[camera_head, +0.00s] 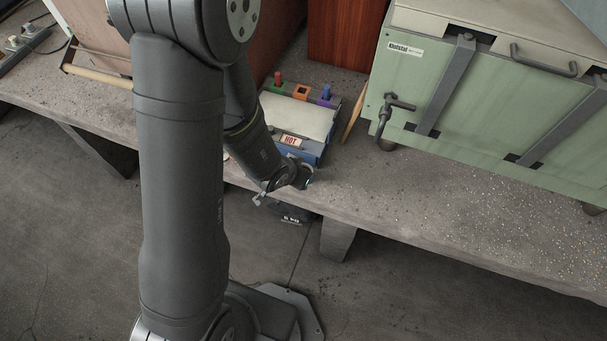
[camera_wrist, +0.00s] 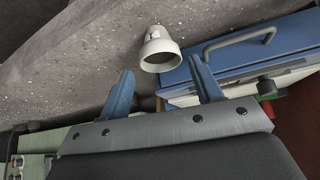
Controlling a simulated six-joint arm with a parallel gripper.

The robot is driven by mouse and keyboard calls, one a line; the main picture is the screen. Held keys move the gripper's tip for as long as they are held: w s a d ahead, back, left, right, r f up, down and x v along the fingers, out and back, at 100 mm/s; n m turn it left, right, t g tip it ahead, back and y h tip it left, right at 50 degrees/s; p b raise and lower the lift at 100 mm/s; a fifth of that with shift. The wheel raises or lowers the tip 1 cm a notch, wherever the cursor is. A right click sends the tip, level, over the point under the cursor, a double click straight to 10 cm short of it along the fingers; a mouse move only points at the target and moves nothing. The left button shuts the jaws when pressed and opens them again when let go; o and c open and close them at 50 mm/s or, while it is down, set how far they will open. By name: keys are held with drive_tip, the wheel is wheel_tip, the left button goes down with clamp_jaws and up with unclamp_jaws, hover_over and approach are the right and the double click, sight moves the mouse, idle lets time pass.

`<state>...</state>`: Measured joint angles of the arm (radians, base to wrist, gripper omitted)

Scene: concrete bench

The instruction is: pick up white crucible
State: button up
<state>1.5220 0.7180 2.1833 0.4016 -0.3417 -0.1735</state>
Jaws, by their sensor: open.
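The white crucible (camera_wrist: 158,50) shows in the wrist view, just ahead of my fingertips and close to the blue front of a box. Its wide open rim faces my gripper, and its narrower end points away. My gripper (camera_wrist: 160,66) is open, with one blue finger to the left of the crucible's rim and the other to the right. I see nothing between the fingers, and cannot tell whether they touch the crucible. In the head view I cannot make out the crucible, and my arm covers part of the bench.
A blue box with a "HOT" label (camera_head: 290,140) and a pale top stands by my wrist; its handle (camera_wrist: 240,42) shows in the wrist view. A green cabinet (camera_head: 490,110) with metal straps stands right. The bench front (camera_head: 430,215) is clear at right.

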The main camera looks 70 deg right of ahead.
drive_tip(key=shift+x, duration=2.95)
drive_tip(key=shift+a, duration=0.1)
drive_tip(key=shift+c, duration=0.2)
drive_tip(key=c, duration=0.7)
